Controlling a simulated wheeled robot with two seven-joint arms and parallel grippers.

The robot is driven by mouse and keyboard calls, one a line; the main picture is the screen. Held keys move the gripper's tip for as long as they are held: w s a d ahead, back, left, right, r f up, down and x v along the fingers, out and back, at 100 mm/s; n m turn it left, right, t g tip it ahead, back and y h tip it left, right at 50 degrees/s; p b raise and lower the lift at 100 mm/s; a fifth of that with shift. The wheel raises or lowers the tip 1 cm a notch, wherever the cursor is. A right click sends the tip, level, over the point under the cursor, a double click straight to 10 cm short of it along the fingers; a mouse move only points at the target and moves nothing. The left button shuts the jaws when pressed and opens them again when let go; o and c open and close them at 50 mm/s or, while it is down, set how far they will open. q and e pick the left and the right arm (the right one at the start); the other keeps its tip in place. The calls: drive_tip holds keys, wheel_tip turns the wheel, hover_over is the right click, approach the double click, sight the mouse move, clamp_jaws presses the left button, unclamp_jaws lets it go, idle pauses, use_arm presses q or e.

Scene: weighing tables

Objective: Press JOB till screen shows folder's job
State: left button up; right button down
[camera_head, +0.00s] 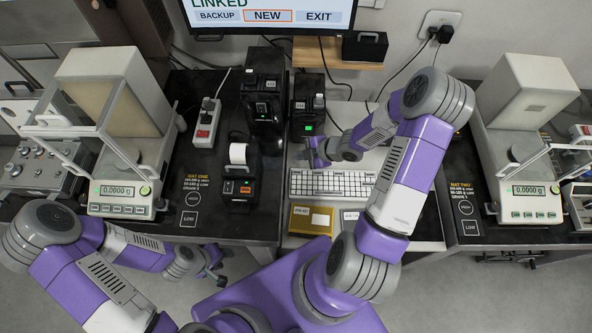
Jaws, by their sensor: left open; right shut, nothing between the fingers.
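The screen (266,16) at the top shows "LINKED" and BACKUP, NEW and EXIT boxes, with NEW outlined in orange; its upper part is cut off. A yellow folder-like item (300,219) with a white label lies below the keyboard; its writing is too small to read. No button marked JOB can be read. My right gripper (314,153) is shut and empty, above the keyboard's back left, just in front of a small black device (307,107) with a green light. Whether they touch cannot be told. My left gripper (217,277) is open and empty, low in front of the left table.
The keyboard (332,184) lies on the middle table under my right arm. Balances stand left (116,196) and right (530,205), both reading 0.0000 g. A second black device (262,100) and a printer (240,184) stand left of the keyboard. Cables hang behind.

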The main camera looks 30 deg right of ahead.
drive_tip(key=b, duration=0.8)
hover_over(299, 174)
wheel_tip(299, 174, down, 8)
drive_tip(key=shift+d, duration=0.1)
drive_tip(key=shift+w+f, duration=0.1)
drive_tip(key=shift+f, duration=0.25)
idle(1.2)
drive_tip(key=shift+f+b, duration=0.4)
drive_tip(key=shift+f, duration=0.05)
drive_tip(key=shift+f+b, duration=0.3)
drive_tip(key=shift+f, duration=0.05)
idle(0.5)
idle(0.3)
drive_tip(key=shift+r+p, duration=0.8)
